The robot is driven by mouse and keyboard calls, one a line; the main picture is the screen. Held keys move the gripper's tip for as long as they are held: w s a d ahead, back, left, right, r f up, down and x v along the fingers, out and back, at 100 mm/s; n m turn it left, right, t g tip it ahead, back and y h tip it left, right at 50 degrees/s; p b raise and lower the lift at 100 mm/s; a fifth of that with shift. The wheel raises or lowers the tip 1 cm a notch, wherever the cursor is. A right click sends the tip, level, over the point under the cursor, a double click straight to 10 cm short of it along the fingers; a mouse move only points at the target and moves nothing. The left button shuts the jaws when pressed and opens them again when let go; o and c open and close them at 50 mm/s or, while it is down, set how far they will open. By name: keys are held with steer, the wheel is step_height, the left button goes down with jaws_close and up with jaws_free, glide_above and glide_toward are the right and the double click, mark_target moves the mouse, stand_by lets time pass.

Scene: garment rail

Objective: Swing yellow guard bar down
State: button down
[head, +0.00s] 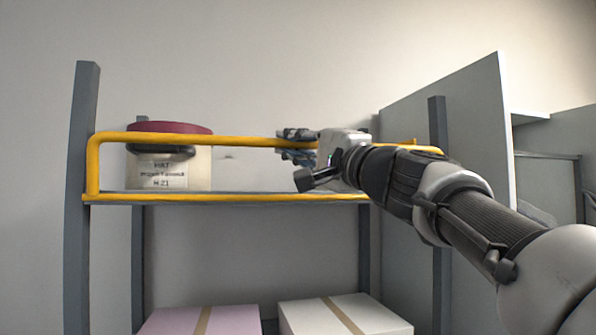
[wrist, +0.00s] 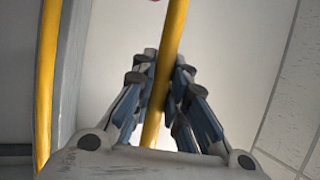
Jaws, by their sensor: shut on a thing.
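The yellow guard bar (head: 240,141) runs level along the front of the upper shelf, raised above the shelf edge on an upright end at the left. My gripper (head: 290,146) is at the bar right of its middle, with my arm coming in from the right. In the wrist view the bar (wrist: 172,40) passes between the fingers of my gripper (wrist: 163,85), which are shut on it. My arm and gripper hide the right part of the bar in the head view.
A labelled cream box with a dark red lid (head: 170,170) stands on the shelf behind the bar. The shelf has a yellow front edge (head: 230,198). A pink box (head: 180,322) and a white box (head: 365,312) sit below. A grey panel (head: 460,120) stands at the right.

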steer(key=shift+s+d+f+n+t+y+b, duration=0.25)
steer(key=shift+s+f+n+t+y+b, duration=0.4)
steer(key=shift+b, duration=2.9)
steer(key=s+d+f+n+y+b, duration=0.1)
steer(key=s+f+b, duration=0.5)
steer(key=b, duration=1)
steer(key=shift+s+d+f+n+y, duration=0.3)
steer(key=shift+d+n+y, duration=0.1)
steer(key=shift+y, duration=0.45)
